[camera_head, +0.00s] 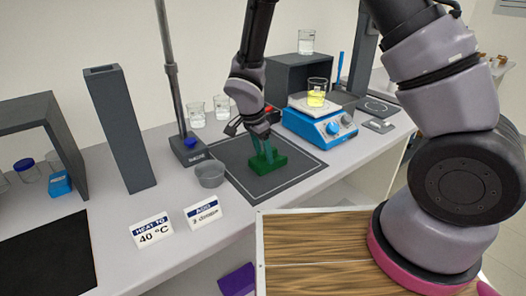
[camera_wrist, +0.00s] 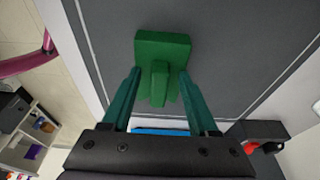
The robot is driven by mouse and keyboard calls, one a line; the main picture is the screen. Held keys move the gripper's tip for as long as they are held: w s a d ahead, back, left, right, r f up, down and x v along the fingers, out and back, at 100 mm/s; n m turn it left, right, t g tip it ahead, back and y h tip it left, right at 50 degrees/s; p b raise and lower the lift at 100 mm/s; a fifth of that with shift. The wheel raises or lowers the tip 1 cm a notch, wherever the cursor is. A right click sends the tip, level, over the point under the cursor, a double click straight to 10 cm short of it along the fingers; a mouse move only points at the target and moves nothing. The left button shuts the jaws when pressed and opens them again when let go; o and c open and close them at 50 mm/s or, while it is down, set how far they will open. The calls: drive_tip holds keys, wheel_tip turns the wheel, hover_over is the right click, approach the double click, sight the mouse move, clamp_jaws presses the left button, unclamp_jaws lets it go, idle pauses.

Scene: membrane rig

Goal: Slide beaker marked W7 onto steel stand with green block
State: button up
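The green block (camera_head: 268,162), with an upright grip on top, sits on a dark grey mat (camera_head: 285,185) with a light border line. In the wrist view the block (camera_wrist: 162,47) lies just beyond my fingers. My gripper (camera_head: 264,152) is low over the block. Its two teal fingers (camera_wrist: 160,85) stand on either side of the grip, with gaps visible. Clear beakers (camera_head: 196,114) stand behind the mat. A beaker with yellow liquid (camera_head: 317,92) and a small label sits on a blue hotplate device (camera_head: 318,126). I cannot read W7 on any beaker or identify the steel stand surely.
A pole with a dark base (camera_head: 190,150) and a grey cup (camera_head: 210,173) stand left of the mat. A tall dark column (camera_head: 120,130) and two sign cards (camera_head: 152,230) are further left. A dark shelf (camera_head: 300,72) holds another beaker (camera_head: 306,41).

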drive_tip(key=shift+f, duration=0.1)
clamp_jaws()
drive_tip(key=shift+w+d+v, duration=0.1)
drive_tip(key=shift+d+v, duration=0.05)
drive_tip(key=shift+v, duration=0.7)
drive_tip(key=shift+w+d+v, duration=0.15)
drive_tip(key=shift+v, duration=0.65)
drive_tip(key=shift+w+d+v, duration=0.1)
drive_tip(key=shift+d+v, duration=0.05)
drive_tip(key=shift+v, duration=0.7)
